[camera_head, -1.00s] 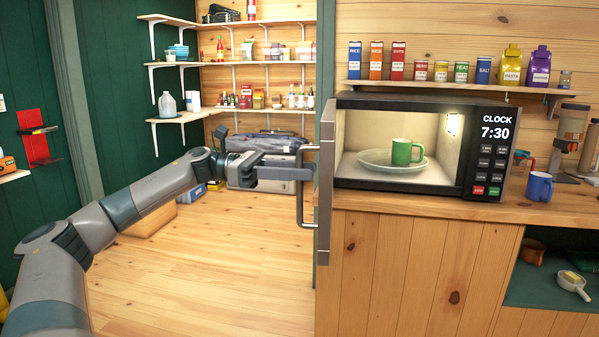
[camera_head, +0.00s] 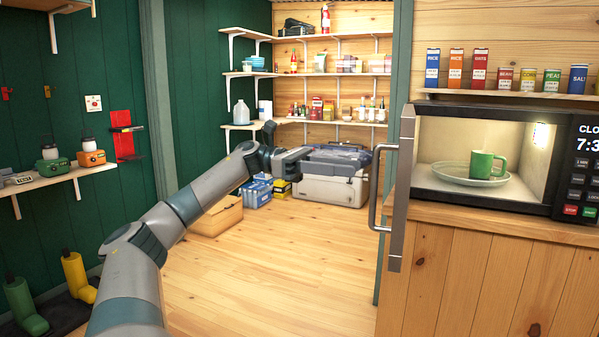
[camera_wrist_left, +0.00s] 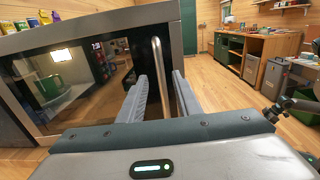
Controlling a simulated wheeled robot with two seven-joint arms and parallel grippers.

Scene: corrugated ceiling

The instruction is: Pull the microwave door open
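The microwave (camera_head: 484,110) sits on the wooden counter with its cavity exposed. A green mug (camera_head: 482,165) stands on the plate inside. Its door (camera_head: 401,200) is swung open toward me, seen nearly edge-on, with the metal bar handle (camera_head: 374,190) on its left side. My left gripper (camera_head: 308,153) is left of the handle, with a clear gap between them. In the left wrist view the two fingers (camera_wrist_left: 162,98) are apart and empty. The handle (camera_wrist_left: 160,72) shows beyond and between them, in front of the door's dark glass. My right gripper is out of view.
A shelf of food boxes and cans (camera_head: 512,94) hangs above the microwave. Wall shelves (camera_head: 305,73) and a grey cooler (camera_head: 332,180) stand at the back. The wooden floor (camera_head: 270,260) left of the counter is clear.

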